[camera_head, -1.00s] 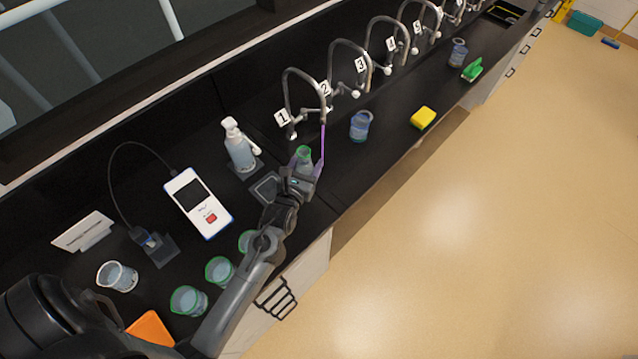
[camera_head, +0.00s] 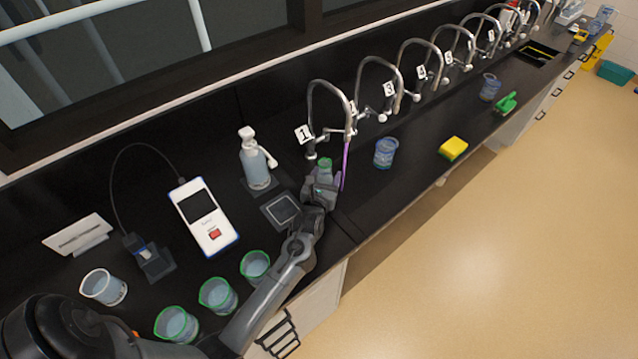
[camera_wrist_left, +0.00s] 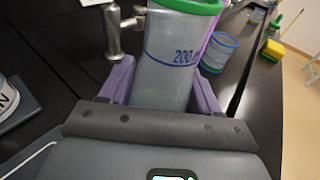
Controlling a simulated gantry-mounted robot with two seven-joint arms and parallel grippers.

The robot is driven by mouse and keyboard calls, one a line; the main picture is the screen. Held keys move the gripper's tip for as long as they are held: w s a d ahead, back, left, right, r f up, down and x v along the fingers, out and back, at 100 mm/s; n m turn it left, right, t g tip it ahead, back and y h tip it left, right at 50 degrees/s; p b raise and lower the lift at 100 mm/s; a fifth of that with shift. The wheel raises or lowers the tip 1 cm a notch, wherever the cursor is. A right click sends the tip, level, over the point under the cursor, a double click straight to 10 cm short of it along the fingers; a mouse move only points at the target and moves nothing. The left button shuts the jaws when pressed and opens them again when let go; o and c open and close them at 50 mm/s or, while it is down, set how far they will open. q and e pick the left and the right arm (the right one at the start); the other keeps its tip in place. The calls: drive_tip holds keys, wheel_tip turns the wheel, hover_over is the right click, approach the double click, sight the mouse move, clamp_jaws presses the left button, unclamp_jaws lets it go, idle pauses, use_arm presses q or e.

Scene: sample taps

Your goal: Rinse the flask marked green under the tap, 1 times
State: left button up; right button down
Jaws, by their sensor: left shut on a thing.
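My left gripper (camera_head: 322,187) is shut on a clear flask with a green rim (camera_head: 324,168), held upright near tap 1. In the left wrist view the flask (camera_wrist_left: 172,65) shows a blue line and "200", between purple finger pads. Tap 1 (camera_head: 312,105) is a tall curved metal spout behind the flask. A thin purple streak (camera_head: 345,163) hangs below its outlet. It passes close to the right of the flask in the head view; I cannot tell whether it touches the flask. My right gripper is not in view.
Green-rimmed beakers (camera_head: 218,294) stand along the front edge beside my arm. A pump bottle (camera_head: 254,165), a dark square pad (camera_head: 282,211) and a white meter (camera_head: 203,217) stand left of the flask. A blue-banded container (camera_head: 385,152) and yellow sponge (camera_head: 453,148) lie to the right.

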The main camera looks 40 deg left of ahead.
use_arm(q)
drive_tip(key=w+b, duration=0.1)
drive_tip(key=w, duration=0.1)
drive_tip(key=w+f+b, duration=0.1)
drive_tip(key=w+b, duration=0.2)
drive_tip(key=w, duration=0.1)
drive_tip(key=shift+d+f, duration=0.35)
drive_tip(key=shift+d, duration=0.05)
drive_tip(key=shift+w+d+r+b, duration=0.1)
drive_tip(key=shift+w+r+b, duration=0.05)
drive_tip(key=shift+w+b, duration=0.6)
drive_tip(key=shift+w, duration=0.1)
